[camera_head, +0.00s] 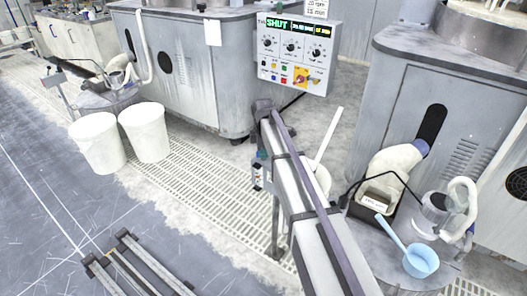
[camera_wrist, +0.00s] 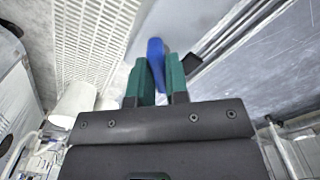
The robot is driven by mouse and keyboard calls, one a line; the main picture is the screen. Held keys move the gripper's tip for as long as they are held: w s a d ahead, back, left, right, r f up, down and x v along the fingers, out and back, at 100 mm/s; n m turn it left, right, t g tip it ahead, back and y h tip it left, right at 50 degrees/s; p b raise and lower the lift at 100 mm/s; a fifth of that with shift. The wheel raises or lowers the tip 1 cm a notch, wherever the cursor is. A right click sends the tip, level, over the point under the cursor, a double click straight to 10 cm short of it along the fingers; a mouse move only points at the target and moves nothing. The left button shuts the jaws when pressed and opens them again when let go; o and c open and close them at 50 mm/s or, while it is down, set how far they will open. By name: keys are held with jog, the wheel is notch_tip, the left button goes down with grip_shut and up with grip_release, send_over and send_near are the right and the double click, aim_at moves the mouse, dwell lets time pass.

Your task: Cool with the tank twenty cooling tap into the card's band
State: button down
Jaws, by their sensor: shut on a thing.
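In the wrist view my gripper (camera_wrist: 158,66) has its two green fingers closed around a blue handle-like piece (camera_wrist: 155,48). What that piece belongs to is hidden, so I cannot tell whether it is the cooling tap. In the head view a control panel (camera_head: 262,50) has three dark knobs, coloured buttons and an orange-yellow switch. Its lit display (camera_head: 277,23) reads SHUT in green; the other readouts are too small to read surely. A white card (camera_head: 317,8) with small print stands above the panel. My arm partly hides the area below the panel.
Two white buckets (camera_head: 97,143) stand on the left on floor grating (camera_head: 190,185). Grey machine cabinets (camera_head: 190,75) bound the space.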

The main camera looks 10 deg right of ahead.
jog(key=m, duration=0.4)
jog(key=shift+m, duration=2.3)
jog(key=c, duration=1.1)
grip_release()
notch_tip(320, 180, up, 11)
jog(key=p, duration=1.1)
jog(key=shift+f, duration=0.1)
